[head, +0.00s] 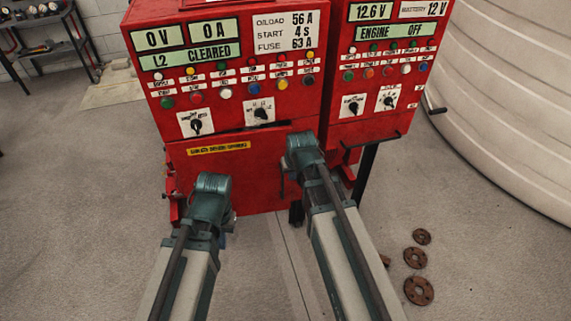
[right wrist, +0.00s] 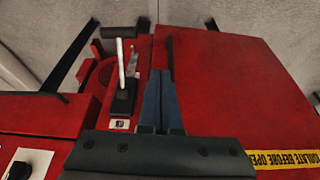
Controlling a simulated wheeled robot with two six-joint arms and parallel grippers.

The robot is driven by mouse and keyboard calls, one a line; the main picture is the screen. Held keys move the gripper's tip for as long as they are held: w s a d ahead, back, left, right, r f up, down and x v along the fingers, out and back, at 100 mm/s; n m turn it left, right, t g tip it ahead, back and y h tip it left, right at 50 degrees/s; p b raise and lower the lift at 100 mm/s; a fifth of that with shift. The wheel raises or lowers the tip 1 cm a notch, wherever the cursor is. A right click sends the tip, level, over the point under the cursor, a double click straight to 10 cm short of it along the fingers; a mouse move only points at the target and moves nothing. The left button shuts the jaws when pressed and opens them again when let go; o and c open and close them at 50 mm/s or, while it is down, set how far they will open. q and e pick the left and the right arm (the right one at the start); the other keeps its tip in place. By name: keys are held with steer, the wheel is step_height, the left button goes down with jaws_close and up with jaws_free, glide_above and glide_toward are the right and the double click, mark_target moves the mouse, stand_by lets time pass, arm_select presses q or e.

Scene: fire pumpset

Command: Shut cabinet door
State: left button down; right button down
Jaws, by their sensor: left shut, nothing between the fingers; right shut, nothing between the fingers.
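The red cabinet (head: 225,75) stands ahead, with a lower red door (head: 245,185) bearing a yellow label (head: 218,148). In the right wrist view the door (right wrist: 235,90) fills the right side, with a dark strip along its left edge. I cannot tell how far it stands open. My right gripper (head: 303,145) is in front of the door's right part. In the right wrist view its blue fingers (right wrist: 164,95) are together and empty, beside the door's edge; contact is unclear. My left gripper (head: 211,185) is low before the door's left part, its fingertips hidden by its own body.
A second red control box (head: 385,75) on dark legs adjoins at right. Rusty flanges (head: 418,290) lie on the floor at right. A large pale tank (head: 505,100) stands at far right.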

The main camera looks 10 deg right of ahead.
steer(key=w+f+b, duration=0.7)
steer(key=f+b, duration=0.2)
steer(key=shift+w+d+f, duration=0.15)
steer(key=shift+w+d, duration=0.05)
steer(key=shift+w, duration=0.1)
stand_by(0.3)
steer(key=w, duration=0.4)
steer(key=shift+w+d, duration=0.2)
steer(key=shift+w, duration=0.25)
